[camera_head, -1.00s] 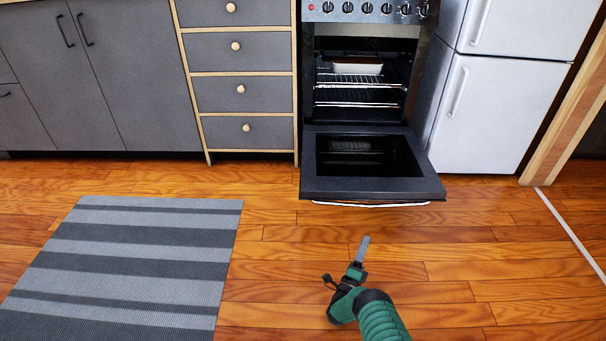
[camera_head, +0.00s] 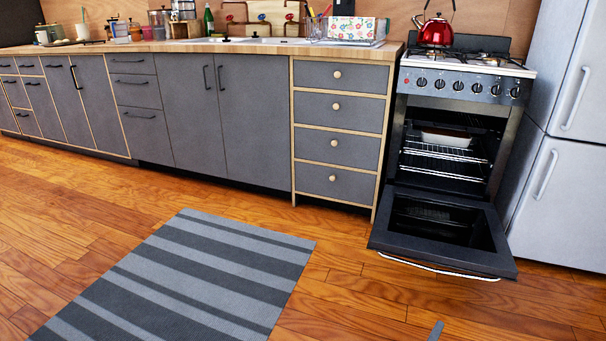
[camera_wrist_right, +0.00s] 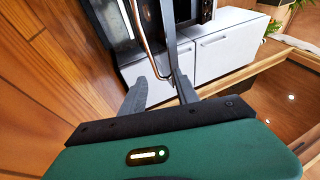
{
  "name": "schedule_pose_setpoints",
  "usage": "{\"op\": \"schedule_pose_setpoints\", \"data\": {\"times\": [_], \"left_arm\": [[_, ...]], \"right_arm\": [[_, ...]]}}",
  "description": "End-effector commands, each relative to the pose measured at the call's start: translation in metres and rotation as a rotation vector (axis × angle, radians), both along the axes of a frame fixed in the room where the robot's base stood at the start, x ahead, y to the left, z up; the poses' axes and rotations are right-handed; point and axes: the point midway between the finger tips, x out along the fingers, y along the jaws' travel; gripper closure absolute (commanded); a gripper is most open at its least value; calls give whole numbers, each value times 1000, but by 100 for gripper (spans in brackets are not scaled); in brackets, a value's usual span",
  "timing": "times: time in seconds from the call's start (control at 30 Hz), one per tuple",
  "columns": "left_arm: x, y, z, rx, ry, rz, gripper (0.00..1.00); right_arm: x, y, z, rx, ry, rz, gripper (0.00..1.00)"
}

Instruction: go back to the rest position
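My right gripper (camera_head: 436,331) shows only as a grey fingertip at the bottom edge of the head view, low in front of the oven door. In the right wrist view its two grey fingers (camera_wrist_right: 160,92) stand apart with nothing held between them. My left gripper is in no view. The oven (camera_head: 450,130) stands at the right with its door (camera_head: 440,228) folded down flat. A light-coloured dish (camera_head: 446,138) sits on a rack inside.
Grey cabinets (camera_head: 240,110) and a wooden counter run along the back. A red kettle (camera_head: 435,32) stands on the stove. The fridge (camera_head: 570,130) is at the right. A striped rug (camera_head: 190,275) lies on the open wooden floor.

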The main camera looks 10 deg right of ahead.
Motion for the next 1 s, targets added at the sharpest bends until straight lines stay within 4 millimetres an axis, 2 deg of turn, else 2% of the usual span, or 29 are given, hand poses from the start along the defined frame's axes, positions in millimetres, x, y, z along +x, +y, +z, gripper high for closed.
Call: {"op": "schedule_pose_setpoints", "data": {"times": [0.03,0.17,0.37,0.47,0.5,0.57,0.6,0.67,0.7,0.77,0.8,0.87,0.9,1.0], "left_arm": [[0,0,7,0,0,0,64],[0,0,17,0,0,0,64],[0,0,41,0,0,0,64],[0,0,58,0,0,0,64],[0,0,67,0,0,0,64],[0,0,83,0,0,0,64],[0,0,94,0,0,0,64],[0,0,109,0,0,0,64],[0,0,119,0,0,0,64],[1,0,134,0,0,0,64],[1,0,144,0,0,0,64],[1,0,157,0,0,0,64],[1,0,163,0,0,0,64],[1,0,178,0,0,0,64]], "right_arm": [[12,3,13,0,23,19,63],[43,15,34,3,116,77,63],[100,54,86,-24,342,221,63],[127,89,124,-68,507,325,63],[135,107,143,-96,588,377,63],[141,138,175,-156,726,465,63],[139,161,198,-205,830,530,63],[126,194,230,-291,989,627,63],[110,215,250,-352,1094,694,63],[79,242,279,-447,1245,788,63],[52,259,297,-513,1341,854,63],[9,278,319,-604,1474,947,63],[-20,288,330,-658,1548,1005,63],[-88,305,353,-771,1699,1135,63]]}}
